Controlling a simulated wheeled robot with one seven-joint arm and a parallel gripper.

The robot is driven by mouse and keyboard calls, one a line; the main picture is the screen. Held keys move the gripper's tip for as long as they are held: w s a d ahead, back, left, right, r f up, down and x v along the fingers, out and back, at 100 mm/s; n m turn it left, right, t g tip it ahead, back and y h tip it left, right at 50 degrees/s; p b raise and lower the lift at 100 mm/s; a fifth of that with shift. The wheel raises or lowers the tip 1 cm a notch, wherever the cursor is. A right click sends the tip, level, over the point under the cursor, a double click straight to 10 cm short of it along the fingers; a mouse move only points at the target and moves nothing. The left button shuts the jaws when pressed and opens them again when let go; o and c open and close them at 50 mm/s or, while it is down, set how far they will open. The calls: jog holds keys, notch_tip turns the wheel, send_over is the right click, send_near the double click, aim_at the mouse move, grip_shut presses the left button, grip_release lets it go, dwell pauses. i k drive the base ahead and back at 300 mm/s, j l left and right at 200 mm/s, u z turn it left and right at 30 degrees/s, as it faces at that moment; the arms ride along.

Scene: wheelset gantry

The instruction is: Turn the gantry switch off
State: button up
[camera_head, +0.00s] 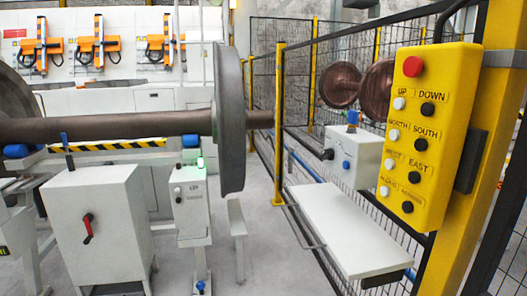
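No switch in view is legibly labelled as the gantry switch. A red rotary handle (88,228) sits on the front of a white cabinet (120,215) at the lower left, pointing nearly up and down. A yellow control box (437,130) hangs on a yellow post at the right. It has a red round button (412,66) on top and rows of white and black buttons marked UP, DOWN, NORTH, SOUTH and EAST; some labels are unclear. My gripper is not in view.
A wheelset (230,120) with a long axle stands behind the cabinet. A small panel (191,205) with a green light (200,163) is beside it. A white shelf (345,230), a grey box (352,155) and wire fencing are at the right. Grey floor lies between.

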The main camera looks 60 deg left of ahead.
aim_at(328, 154)
jog(key=u, duration=1.45)
jog(key=i, duration=0.15)
